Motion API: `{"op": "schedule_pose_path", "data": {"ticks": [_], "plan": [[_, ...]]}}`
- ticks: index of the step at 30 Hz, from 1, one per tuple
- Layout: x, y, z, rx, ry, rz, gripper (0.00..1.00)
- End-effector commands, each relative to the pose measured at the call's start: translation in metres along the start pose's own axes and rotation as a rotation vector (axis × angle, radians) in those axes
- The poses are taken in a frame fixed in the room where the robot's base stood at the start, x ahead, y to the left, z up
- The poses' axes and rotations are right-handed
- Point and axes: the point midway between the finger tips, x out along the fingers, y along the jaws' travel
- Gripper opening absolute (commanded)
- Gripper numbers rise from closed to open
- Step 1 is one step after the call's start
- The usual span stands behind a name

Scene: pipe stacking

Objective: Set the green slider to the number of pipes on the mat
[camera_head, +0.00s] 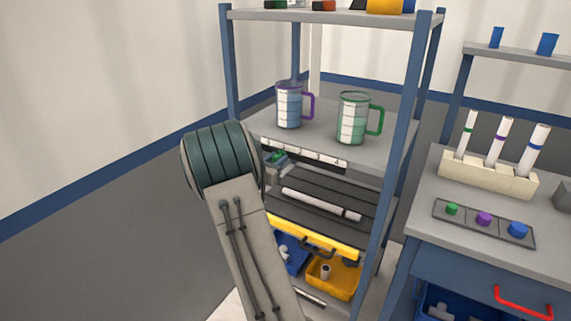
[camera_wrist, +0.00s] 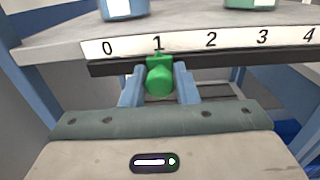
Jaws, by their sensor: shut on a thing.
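The green slider (camera_wrist: 160,77) sits on the dark rail under a white number strip (camera_wrist: 205,43) marked 0 to 4. Its pointer is at the 1 in the wrist view. My gripper (camera_wrist: 160,88) is shut on the slider, with one blue finger on each side of its knob. In the head view the slider (camera_head: 278,155) is small and partly hidden by my arm at the strip's left part. Below it, a white pipe (camera_head: 318,203) with a dark band near its right end lies on the dark ribbed mat (camera_head: 350,187). My arm hides the mat's left side.
A purple-handled mug (camera_head: 289,105) and a green-handled mug (camera_head: 353,118) stand on the shelf above the strip. Blue rack posts (camera_head: 393,150) flank the space. A yellow bin (camera_head: 333,279) is below. A side counter (camera_head: 437,172) holds upright tubes and coloured buttons.

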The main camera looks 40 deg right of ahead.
Motion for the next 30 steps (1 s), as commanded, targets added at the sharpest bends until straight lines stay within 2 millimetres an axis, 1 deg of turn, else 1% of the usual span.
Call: {"op": "schedule_pose_path", "data": {"ticks": [8, 9, 10, 11, 19, 22, 26, 30], "plan": [[0.000, 0.001, -0.001, -0.001, 0.002, -0.002, 0.00], [0.000, 0.001, -0.001, -0.001, 0.002, -0.002, 0.33], [0.000, 0.001, -0.001, -0.001, 0.002, -0.002, 0.41], [0.000, 0.001, -0.001, -0.001, 0.002, -0.002, 0.46], [0.000, 0.000, -0.001, -0.001, 0.001, -0.002, 0.46], [-0.006, 0.001, -0.001, 0.000, 0.002, -0.001, 0.46], [-0.025, 0.002, -0.001, -0.001, 0.003, 0.002, 0.46], [-0.057, 0.002, -0.001, -0.001, 0.002, 0.004, 0.46]]}}
